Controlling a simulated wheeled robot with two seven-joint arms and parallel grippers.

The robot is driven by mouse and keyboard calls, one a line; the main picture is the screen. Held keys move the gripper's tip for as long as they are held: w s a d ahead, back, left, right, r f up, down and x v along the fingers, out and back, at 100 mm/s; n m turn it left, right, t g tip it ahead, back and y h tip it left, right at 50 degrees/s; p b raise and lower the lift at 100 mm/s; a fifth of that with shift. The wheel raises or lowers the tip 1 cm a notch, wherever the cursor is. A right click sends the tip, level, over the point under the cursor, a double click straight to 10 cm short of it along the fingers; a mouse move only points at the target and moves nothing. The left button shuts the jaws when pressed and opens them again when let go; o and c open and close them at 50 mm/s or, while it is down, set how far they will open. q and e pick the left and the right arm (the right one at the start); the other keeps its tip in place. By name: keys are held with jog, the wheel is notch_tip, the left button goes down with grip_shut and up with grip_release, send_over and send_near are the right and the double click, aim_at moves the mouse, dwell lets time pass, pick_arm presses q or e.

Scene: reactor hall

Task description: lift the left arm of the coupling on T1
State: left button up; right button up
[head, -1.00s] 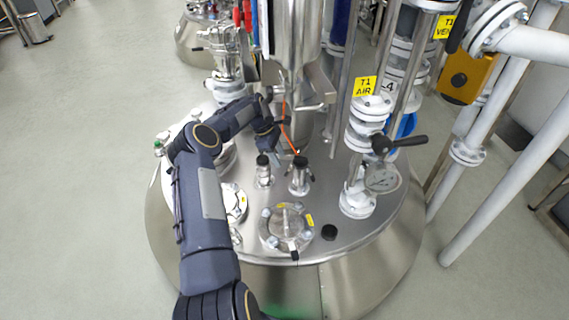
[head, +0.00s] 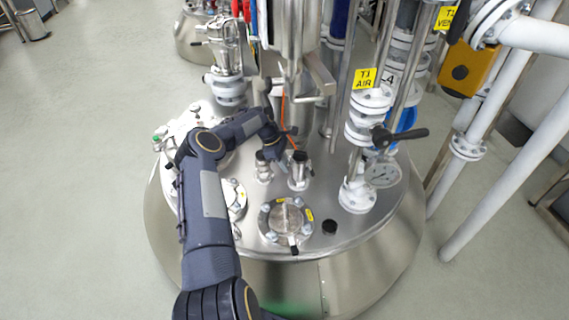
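The T1 vessel's domed steel lid (head: 345,240) fills the middle of the head view. Above its back part hangs an upright steel pipe (head: 296,35). What looks like the coupling is at its lower end, with a flat steel arm (head: 319,75) sticking out on the right. The coupling's left side is small and partly hidden, so I cannot make out its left arm clearly. My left gripper (head: 279,138) is just below and left of the coupling, above the lid. Its fingers are too small and dark to read. My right gripper is out of view.
A round bolted cover (head: 286,221) lies nearer.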

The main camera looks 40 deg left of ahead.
pick_arm(q)
grip_shut()
jog(key=shift+r, duration=0.15)
jog(key=shift+r+y+p, duration=0.15)
jog(key=shift+y+p, duration=0.25)
jog(key=shift+y, duration=0.1)
jog(key=shift+s+a+r+g+y+b, duration=0.2)
jog(key=shift+g+y, duration=0.25)
jog(key=shift+y, duration=0.45)
jog(key=shift+w+a+r+g+y+b, duration=0.2)
jog(key=shift+g+y, duration=0.3)
jog(key=shift+y, duration=0.4)
jog(key=shift+s+r+g+y+p, duration=0.1)
jog(key=shift+r+g+y, duration=0.3)
jog(key=shift+y, duration=0.5)
jog(key=shift+f, duration=0.1)
jog(key=o, duration=0.7)
grip_release()
